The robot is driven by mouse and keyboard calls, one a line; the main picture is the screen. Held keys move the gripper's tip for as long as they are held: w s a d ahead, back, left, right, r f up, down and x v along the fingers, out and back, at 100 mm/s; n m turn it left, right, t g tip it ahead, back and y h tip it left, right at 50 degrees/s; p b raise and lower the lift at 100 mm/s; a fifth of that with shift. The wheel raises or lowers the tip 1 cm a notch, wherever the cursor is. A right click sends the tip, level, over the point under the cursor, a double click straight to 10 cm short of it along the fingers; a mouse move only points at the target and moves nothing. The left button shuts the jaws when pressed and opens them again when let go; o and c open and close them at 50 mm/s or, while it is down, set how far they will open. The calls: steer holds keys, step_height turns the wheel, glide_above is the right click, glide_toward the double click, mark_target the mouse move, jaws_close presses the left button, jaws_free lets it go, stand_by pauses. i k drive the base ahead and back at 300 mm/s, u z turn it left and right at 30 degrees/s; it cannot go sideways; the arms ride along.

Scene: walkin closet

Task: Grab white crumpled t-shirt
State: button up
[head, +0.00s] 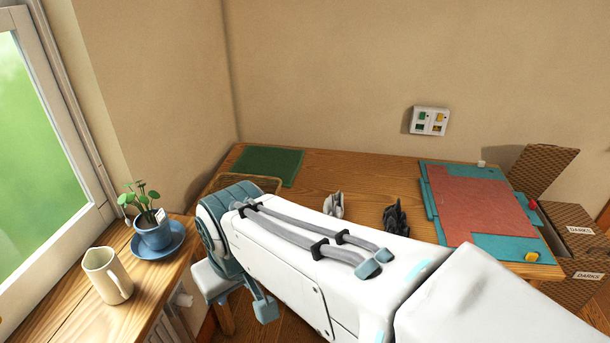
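A small white crumpled item (334,205), which looks like the white t-shirt, lies on the wooden table (330,172) near the middle. Its lower part is partly hidden behind my arm. A dark crumpled item (396,218) lies to its right, also close behind my arm's edge. My white and blue-grey arm crosses the foreground from the lower right to the left side of the table. The fingers of my gripper cannot be made out, so nothing shows of what they hold.
A green mat (268,166) and a woven basket (250,184) are at the table's left. A mug (107,276) and potted plant (153,232) stand on the window-side ledge.

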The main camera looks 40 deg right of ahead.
mark_target(333, 206)
steer(key=z, duration=1)
steer(key=i, duration=1)
steer(key=z, duration=0.65)
